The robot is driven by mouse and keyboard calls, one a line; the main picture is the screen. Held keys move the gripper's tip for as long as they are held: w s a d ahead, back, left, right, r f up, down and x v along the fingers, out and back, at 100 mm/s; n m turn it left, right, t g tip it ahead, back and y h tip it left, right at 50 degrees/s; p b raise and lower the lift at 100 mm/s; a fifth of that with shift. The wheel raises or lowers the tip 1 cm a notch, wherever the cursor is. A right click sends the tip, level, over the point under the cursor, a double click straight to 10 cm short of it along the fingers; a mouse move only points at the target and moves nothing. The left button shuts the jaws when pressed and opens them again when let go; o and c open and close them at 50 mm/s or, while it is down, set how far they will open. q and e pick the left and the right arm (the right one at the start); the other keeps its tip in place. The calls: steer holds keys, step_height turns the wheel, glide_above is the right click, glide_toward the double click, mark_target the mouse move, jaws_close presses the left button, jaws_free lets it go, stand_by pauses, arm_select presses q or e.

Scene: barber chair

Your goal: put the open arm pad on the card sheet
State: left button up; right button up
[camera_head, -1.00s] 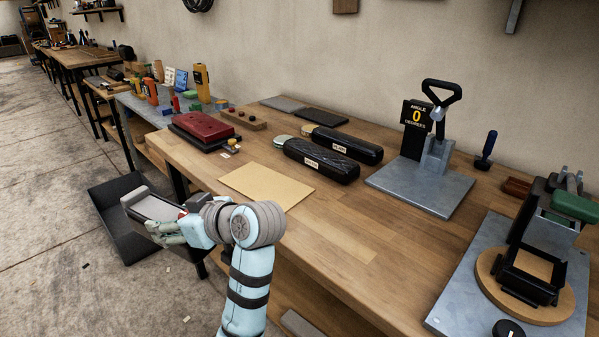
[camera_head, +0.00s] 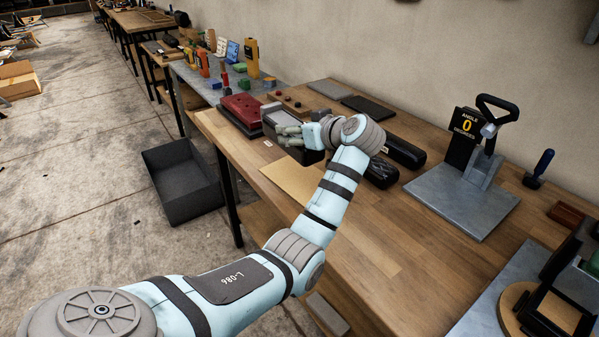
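The open arm pad (camera_head: 271,117) is a dark shell with a lighter grey inside, held above the bench near the far left end of the card sheet. My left gripper (camera_head: 290,134) is shut on it; its fingers lie across the pad and hide part of it. The card sheet (camera_head: 283,178) is flat and tan on the wooden bench. My forearm and the pad hide part of the sheet. A clear gap between pad and sheet cannot be made out. My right gripper is not in view.
A red pad (camera_head: 243,107) on a dark base lies just left of the held pad. Black labelled pads (camera_head: 404,152) lie behind my wrist. An angle press (camera_head: 463,195) stands right, and a dark bin (camera_head: 182,184) sits on the floor. The bench's middle (camera_head: 400,235) is clear.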

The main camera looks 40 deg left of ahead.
arm_select(q)
step_height(320, 180, down, 12)
steer(key=shift+f+b, duration=0.1)
steer(key=shift+b, duration=0.65)
steer(key=o, duration=1.6)
steer(key=shift+f, duration=0.1)
steer(key=shift+c, duration=0.2)
steer(key=shift+o, duration=0.3)
steer(key=shift+d+r, duration=0.1)
steer(key=shift+r, duration=0.1)
steer(key=p+v, duration=0.1)
steer(key=v, duration=1.1)
steer(key=shift+f, duration=0.15)
